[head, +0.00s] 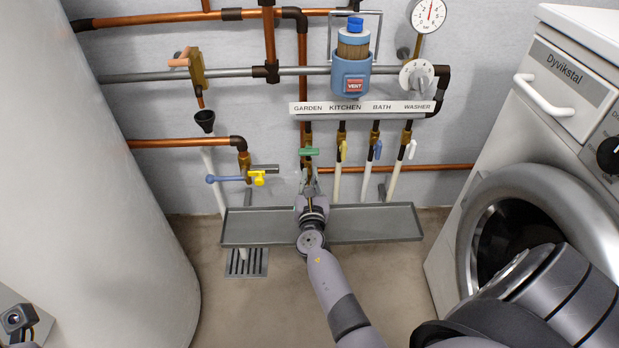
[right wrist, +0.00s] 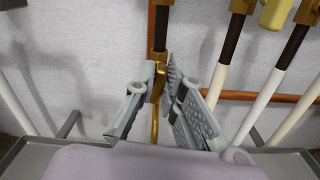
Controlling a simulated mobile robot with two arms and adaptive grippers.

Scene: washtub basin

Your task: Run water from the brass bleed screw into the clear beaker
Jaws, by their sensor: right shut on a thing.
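My right gripper (head: 308,180) is in front of the garden pipe, just below the green handle (head: 309,151). In the right wrist view its fingers (right wrist: 160,88) are shut on a slim brass piece (right wrist: 155,120) below a dark pipe. I cannot tell whether this piece is the bleed screw. I cannot make out the clear beaker in either view. No running water can be made out. Part of what looks like my left gripper (head: 20,320) shows at the bottom left corner, and its fingers are not clear.
A grey trough (head: 375,223) runs below the pipes, above a floor drain (head: 246,263). White hoses (head: 366,182) hang to the right of the gripper. A blue filter (head: 351,70) and gauge (head: 428,15) are above. A white tank (head: 85,180) and washer (head: 550,120) flank the floor.

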